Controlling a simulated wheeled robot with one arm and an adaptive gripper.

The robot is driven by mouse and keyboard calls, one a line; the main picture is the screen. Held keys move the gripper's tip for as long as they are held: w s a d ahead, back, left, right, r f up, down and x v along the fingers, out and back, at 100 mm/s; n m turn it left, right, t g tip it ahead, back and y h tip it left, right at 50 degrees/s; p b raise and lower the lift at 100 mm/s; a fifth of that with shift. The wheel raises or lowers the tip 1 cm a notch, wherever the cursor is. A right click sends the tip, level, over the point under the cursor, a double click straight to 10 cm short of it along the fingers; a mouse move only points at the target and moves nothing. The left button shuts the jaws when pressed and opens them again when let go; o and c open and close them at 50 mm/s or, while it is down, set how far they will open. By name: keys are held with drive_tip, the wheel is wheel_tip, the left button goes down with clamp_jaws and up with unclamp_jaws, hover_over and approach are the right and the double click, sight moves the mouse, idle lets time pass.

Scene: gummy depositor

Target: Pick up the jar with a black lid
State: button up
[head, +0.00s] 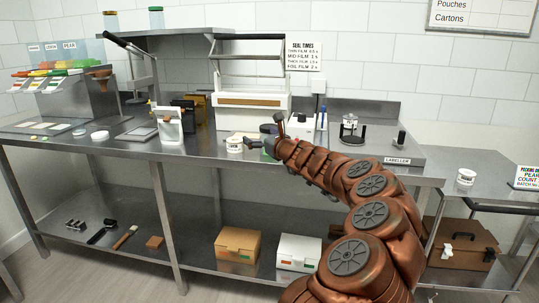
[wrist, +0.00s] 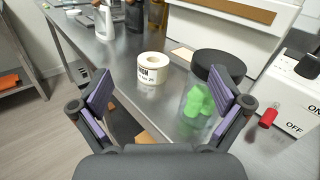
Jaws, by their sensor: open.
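The jar with a black lid (wrist: 198,104) is clear, holds green pieces and stands upright on the steel bench. In the wrist view it is just inside the right finger, whose pad overlaps its right edge; I cannot tell whether they touch. My gripper (wrist: 163,103) is open, with purple pads, and nothing is clamped in it. In the head view the black lid (head: 267,128) shows beside my gripper, which hides part of the jar.
A white label roll (wrist: 151,70) stands left of the jar, between the finger lines. A white switch box (wrist: 292,92) with a red piece (wrist: 269,117) is close on the right. The sealer (head: 250,100) stands behind. The bench's front edge runs below the gripper.

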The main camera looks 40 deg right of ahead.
drive_tip(key=d+f+m, duration=0.1)
drive_tip(key=d, duration=0.1)
drive_tip(key=s+d+f+m+h, duration=0.1)
drive_tip(key=d+f, duration=0.1)
drive_tip(key=s+d+f+m+h, duration=0.1)
drive_tip(key=d, duration=0.1)
drive_tip(key=shift+s+d+f+g+b, duration=0.15)
drive_tip(key=shift+d+f+g+b, duration=0.05)
drive_tip(key=shift+g+b, duration=0.15)
drive_tip(key=shift+d, duration=0.1)
drive_tip(key=shift+x, duration=3.4)
drive_tip(key=shift+w+d+r, duration=0.1)
drive_tip(key=shift+w+d, duration=0.15)
drive_tip(key=shift+w, duration=0.1)
drive_tip(key=shift+c, duration=0.4)
drive_tip(key=c, duration=1.5)
